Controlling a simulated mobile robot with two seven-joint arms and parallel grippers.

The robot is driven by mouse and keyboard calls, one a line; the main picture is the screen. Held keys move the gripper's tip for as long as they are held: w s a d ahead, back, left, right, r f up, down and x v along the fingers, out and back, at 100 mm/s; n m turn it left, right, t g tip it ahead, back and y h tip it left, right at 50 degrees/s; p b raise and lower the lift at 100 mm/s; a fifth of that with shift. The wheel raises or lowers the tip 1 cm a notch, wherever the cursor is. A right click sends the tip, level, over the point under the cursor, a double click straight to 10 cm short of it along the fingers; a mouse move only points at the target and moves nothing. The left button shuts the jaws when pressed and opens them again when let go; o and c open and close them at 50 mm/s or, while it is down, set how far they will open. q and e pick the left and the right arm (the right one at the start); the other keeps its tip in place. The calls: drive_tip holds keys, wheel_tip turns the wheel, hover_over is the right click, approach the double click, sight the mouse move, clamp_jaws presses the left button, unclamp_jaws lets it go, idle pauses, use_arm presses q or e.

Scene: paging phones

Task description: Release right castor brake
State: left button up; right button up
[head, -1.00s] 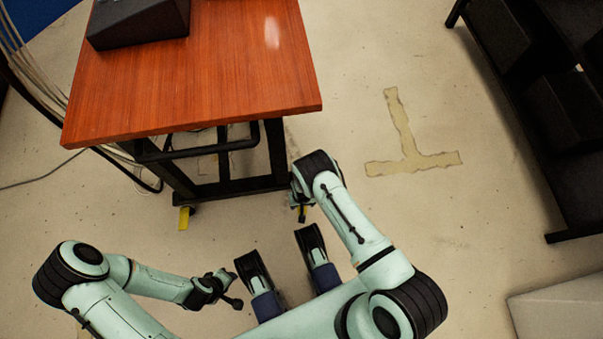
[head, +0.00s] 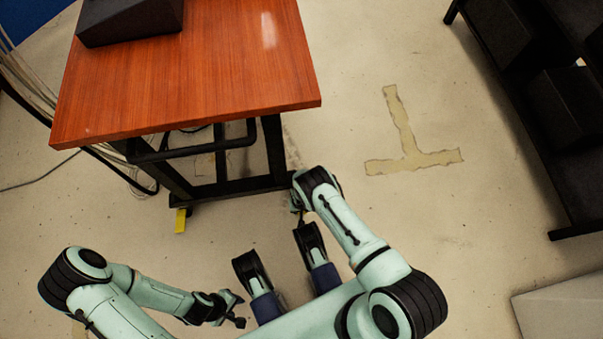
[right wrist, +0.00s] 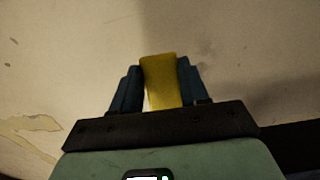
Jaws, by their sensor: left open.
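The right castor's yellow brake lever (right wrist: 160,80) stands between the blue fingers of my right gripper (right wrist: 160,82) in the right wrist view. Whether the fingers press on it or only flank it is unclear. In the head view my right gripper (head: 299,207) is low by the table's front right leg, mostly hidden under my wrist, which also hides the castor. My left gripper (head: 238,309) is open and empty above the floor at lower left. Another yellow brake lever (head: 181,220) shows at the table's front left foot.
The wooden-topped table (head: 200,75) on a black frame stands ahead, with a dark box (head: 130,20) on it. Cables (head: 40,90) hang at its left. A black shelf (head: 545,110) stands at right. The floor between, with a tape mark (head: 405,145), is clear.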

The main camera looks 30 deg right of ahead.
clamp_jaws()
drive_tip(key=shift+w+r+g+y, duration=0.2)
drive_tip(key=shift+r+g+y, duration=0.2)
drive_tip(key=shift+r+g, duration=0.65)
drive_tip(key=shift+f+g, duration=0.25)
drive_tip(key=o, duration=1.2)
unclamp_jaws()
drive_tip(key=shift+r, duration=0.1)
use_arm(q)
drive_tip(key=w+d+r+t+p, duration=0.1)
drive_tip(key=w+r+t+p, duration=0.1)
drive_tip(key=w+r+p, duration=0.2)
drive_tip(key=w, duration=0.3)
drive_tip(key=shift+w+r+m+t, duration=0.3)
drive_tip(key=shift+t, duration=0.1)
use_arm(e)
drive_tip(key=v, duration=1.2)
